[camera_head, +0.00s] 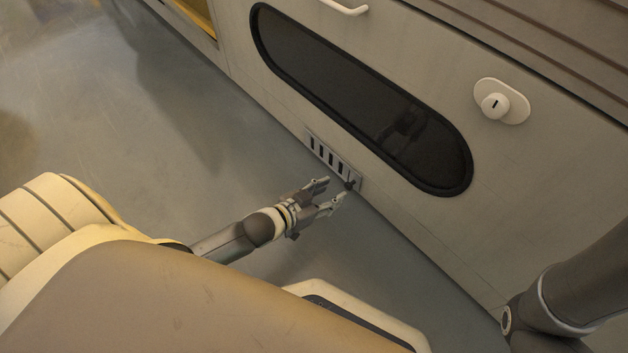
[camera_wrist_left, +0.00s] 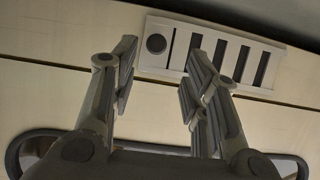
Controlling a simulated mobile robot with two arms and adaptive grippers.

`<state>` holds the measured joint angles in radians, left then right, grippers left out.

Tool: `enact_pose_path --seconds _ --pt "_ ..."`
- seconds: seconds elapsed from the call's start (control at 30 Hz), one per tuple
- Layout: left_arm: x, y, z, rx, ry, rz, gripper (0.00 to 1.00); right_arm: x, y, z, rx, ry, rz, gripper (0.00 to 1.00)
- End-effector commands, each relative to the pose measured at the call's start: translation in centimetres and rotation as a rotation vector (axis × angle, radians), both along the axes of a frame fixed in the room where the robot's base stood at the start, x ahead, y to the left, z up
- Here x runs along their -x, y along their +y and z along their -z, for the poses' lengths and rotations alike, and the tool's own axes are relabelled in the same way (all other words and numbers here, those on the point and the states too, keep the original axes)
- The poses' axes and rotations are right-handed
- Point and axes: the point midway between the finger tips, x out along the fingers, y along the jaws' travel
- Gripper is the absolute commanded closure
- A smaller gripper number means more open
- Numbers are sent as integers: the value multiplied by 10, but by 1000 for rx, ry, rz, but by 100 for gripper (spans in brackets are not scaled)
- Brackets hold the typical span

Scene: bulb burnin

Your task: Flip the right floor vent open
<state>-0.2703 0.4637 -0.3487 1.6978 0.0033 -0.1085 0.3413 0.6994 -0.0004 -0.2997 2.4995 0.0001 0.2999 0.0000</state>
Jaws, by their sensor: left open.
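The floor vent (camera_head: 330,156) is a pale slotted plate low on the cabinet front, just above the floor. It has several dark slots and a dark round knob (camera_head: 349,184) at its right end. In the left wrist view the vent (camera_wrist_left: 264,62) shows at the top, with the knob (camera_wrist_left: 156,43) at its left end. My left gripper (camera_head: 333,191) is open and empty, its fingers pointing at the knob end of the vent. In the wrist view the knob appears between the open fingers (camera_wrist_left: 158,72), beyond their tips. I cannot tell whether a finger touches the plate. My right gripper is out of view.
The cabinet front holds a dark oval window (camera_head: 340,85) above the vent. A white handle (camera_head: 345,7) and a white round knob on a plate (camera_head: 496,105) are higher up. Grey floor (camera_head: 130,120) lies open to the left.

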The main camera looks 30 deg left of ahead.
Motion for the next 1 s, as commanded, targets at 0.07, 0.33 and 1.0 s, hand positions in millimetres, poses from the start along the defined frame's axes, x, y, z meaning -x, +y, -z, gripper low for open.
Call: enact_pose_path --seconds 0.07,0.33,1.0 --pt "15 5 -5 -1 2 0 58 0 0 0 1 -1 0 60" --pt "44 17 -19 0 1 -1 58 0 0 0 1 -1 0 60" --pt "50 19 -22 1 -1 -1 58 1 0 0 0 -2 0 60"
